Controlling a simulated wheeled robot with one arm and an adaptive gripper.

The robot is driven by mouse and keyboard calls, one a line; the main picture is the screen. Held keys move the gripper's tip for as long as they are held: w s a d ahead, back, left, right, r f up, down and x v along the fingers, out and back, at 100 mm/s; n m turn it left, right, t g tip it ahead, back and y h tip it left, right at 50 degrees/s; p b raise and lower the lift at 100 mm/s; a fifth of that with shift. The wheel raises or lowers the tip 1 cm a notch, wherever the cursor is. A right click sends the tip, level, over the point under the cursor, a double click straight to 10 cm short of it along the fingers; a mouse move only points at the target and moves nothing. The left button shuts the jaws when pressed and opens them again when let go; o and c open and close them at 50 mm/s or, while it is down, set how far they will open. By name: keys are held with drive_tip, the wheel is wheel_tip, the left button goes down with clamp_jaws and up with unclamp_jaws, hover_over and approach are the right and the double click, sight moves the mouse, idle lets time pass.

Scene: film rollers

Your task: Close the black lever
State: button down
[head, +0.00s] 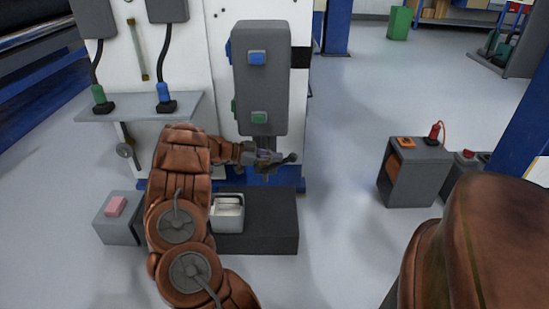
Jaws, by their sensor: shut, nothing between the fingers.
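My gripper (265,156) is at the end of my brown arm, just below the grey control box with blue and green buttons (262,85). Its fingers are shut and small in view. A short dark lever with a rounded end (289,159) sticks out to the right beside the fingertips, and it looks like the black lever. I cannot tell whether the gripper touches it. The lever's base is hidden by the gripper.
A dark block (270,225) with a light grey container (227,213) stands on the floor below. A grey box with a pink top piece (115,207) is at left. A grey stand (413,175) is at right. The floor between is clear.

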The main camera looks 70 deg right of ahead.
drive_tip(key=shift+s+r+p, duration=0.1)
drive_tip(key=shift+p, duration=0.2)
drive_tip(key=shift+s+t+p, duration=0.1)
drive_tip(key=shift+t+p, duration=0.2)
drive_tip(key=shift+p, duration=0.1)
drive_tip(key=shift+s+d+f+t+y+p, duration=0.15)
drive_tip(key=shift+s+t+y+p, duration=0.25)
drive_tip(key=shift+p, duration=0.5)
drive_tip(key=shift+s+d+f+p, duration=0.1)
drive_tip(key=shift+s+f+p, duration=0.15)
drive_tip(key=shift+f, duration=0.25)
drive_tip(key=shift+s+d+f+p, duration=0.1)
drive_tip(key=shift+s+f+p, duration=0.1)
drive_tip(key=shift+f, duration=0.3)
